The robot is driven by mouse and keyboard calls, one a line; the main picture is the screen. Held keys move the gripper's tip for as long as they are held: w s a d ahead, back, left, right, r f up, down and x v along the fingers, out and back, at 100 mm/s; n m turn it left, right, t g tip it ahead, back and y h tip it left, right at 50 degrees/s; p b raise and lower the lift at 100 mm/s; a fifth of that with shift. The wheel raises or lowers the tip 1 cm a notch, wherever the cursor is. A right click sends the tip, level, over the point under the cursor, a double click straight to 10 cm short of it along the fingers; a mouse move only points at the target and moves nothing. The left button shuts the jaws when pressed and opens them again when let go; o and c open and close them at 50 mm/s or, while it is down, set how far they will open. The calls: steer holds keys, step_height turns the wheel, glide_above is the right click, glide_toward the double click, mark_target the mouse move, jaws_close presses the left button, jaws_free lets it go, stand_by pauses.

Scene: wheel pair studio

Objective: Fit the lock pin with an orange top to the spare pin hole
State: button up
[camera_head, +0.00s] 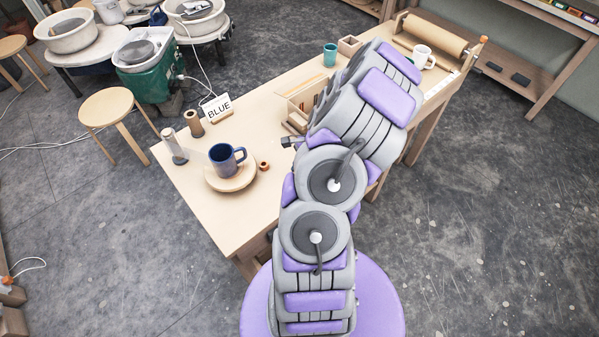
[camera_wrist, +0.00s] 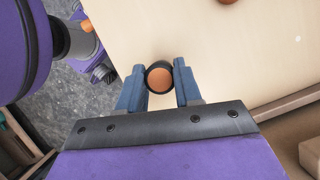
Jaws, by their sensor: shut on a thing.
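The lock pin with an orange top (camera_wrist: 159,78) shows end-on in the wrist view, as an orange disc inside a dark ring. My gripper (camera_wrist: 159,84) has its two blue fingers shut on the pin, one on each side. Pale tabletop lies behind the pin; I cannot tell how far above it the pin is. In the head view my arm hides the gripper's fingers and the pin. I cannot make out the spare pin hole in either view.
A white mug (camera_head: 423,57) stands farther back. The near left table corner is clear.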

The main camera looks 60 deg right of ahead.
steer(key=o, duration=1.2)
steer(key=shift+c, duration=0.2)
steer(key=shift+r, duration=0.1)
steer(key=p+v, duration=0.2)
steer(key=v, duration=1.5)
steer(key=shift+d, duration=0.25)
